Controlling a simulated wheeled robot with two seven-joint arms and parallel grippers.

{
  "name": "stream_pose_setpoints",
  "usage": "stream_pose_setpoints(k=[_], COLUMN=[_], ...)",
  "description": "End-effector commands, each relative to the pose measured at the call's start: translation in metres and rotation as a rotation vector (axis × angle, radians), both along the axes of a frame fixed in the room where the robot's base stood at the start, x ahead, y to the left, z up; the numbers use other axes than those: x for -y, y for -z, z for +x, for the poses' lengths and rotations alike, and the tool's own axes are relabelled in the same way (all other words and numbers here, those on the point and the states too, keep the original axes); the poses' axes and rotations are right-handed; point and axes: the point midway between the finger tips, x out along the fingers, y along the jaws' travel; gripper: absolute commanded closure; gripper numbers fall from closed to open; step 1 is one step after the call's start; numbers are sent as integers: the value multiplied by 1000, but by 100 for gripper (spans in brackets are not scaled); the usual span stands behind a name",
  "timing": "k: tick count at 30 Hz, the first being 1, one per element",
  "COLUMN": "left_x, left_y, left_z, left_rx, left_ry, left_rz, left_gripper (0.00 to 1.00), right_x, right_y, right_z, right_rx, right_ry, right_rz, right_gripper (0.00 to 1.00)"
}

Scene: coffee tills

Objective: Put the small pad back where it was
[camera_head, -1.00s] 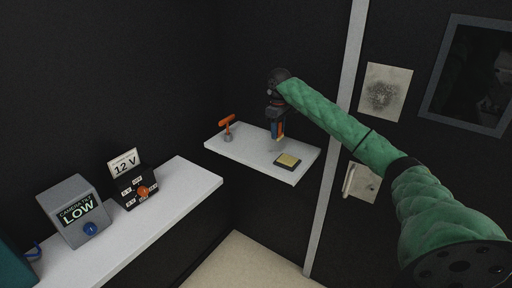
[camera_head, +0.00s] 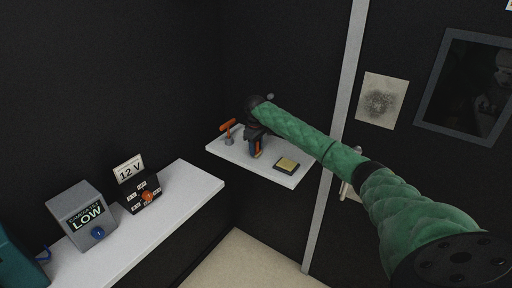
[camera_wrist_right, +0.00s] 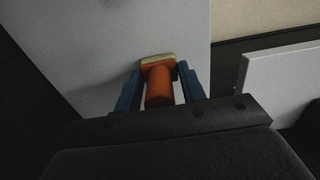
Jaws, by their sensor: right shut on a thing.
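My right gripper (camera_head: 257,153) is low over the white wall shelf (camera_head: 232,154), between an orange T-handled tool and a black tray. In the wrist view its blue fingers (camera_wrist_right: 160,88) are shut on the orange handle of the small pad (camera_wrist_right: 159,86), whose end has an orange plate with a pale yellow layer. Only a little orange of the pad shows in the head view. I cannot tell whether it touches the shelf. My left gripper is not in view.
The orange T-handled tool (camera_head: 227,126) stands at the shelf's left. The black tray with a yellow block (camera_head: 287,163) lies at its right. A lower white counter (camera_head: 190,192) holds a black 12 V box (camera_head: 143,194) and a grey LOW box (camera_head: 82,214).

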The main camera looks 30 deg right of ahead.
Motion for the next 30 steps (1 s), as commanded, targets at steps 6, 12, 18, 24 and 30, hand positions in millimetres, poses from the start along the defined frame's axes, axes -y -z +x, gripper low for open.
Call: stream_pose_setpoints(k=[6,12,18,24,30], left_x=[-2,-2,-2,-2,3], left_y=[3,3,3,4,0], left_z=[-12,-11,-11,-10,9], left_rx=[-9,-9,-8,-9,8], left_ry=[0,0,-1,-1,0], left_rz=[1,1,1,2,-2], left_gripper=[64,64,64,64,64], right_x=[0,0,0,0,0], right_y=[9,9,9,8,-10], right_z=[0,0,0,0,1], right_rx=[1,1,1,1,3], right_ry=[-1,0,0,0,0], right_rz=[0,0,0,0,0], right_gripper=[83,50,38,38,38])
